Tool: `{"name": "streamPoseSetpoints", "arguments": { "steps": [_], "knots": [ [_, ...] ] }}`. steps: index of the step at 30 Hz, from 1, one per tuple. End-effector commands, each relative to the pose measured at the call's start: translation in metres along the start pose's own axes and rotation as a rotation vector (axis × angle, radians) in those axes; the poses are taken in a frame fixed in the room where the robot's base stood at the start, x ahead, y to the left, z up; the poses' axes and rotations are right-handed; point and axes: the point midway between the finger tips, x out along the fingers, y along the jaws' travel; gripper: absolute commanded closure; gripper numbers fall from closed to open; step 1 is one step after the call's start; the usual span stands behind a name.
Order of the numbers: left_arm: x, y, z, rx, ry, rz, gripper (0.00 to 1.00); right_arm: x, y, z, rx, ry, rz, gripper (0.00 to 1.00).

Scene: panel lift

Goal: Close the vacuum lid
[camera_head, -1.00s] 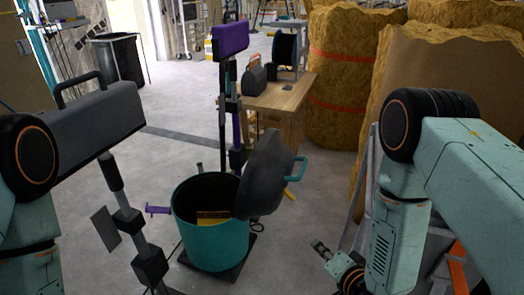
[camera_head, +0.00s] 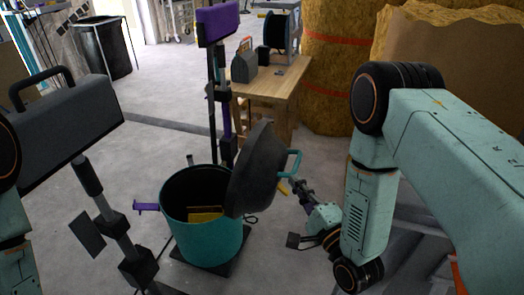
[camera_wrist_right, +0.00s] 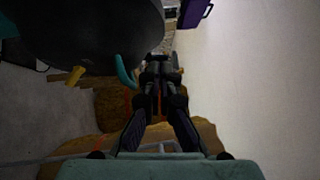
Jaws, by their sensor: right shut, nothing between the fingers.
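The vacuum is a teal drum (camera_head: 203,238) with a dark interior and something yellow inside. Its dark grey lid (camera_head: 258,165) stands steeply tilted at the drum's right side, leaving the mouth uncovered. A teal handle (camera_head: 294,164) sticks out from the lid's right side. My right gripper (camera_head: 296,185) is shut and empty, just below and right of the handle. In the right wrist view the gripper (camera_wrist_right: 158,72) points forward with fingers together, the lid (camera_wrist_right: 85,30) at upper left and the handle (camera_wrist_right: 125,72) close to its left. My left gripper is outside the view.
A purple latch (camera_head: 147,208) juts from the drum's left. A purple-topped post (camera_head: 217,25) stands behind the drum. A wooden table (camera_head: 270,80) with a toolbox is farther back. A dark grey box on a jointed post (camera_head: 70,125) is at left. Floor between is clear.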

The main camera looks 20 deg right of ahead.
Motion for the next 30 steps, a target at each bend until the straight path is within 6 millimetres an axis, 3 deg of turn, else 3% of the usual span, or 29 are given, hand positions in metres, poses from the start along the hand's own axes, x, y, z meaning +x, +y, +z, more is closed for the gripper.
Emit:
{"name": "streamPoseSetpoints", "arguments": {
  "steps": [5,18,30],
  "knots": [
    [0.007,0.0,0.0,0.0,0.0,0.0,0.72,0.02,0.001,0.001,0.001,-0.004,-0.005,1.0],
    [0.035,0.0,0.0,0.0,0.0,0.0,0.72,0.105,0.002,0.002,-0.001,-0.006,-0.004,1.0],
    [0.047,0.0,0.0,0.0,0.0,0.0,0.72,0.131,0.001,0.029,0.001,-0.004,0.001,1.0]
  ]
}}
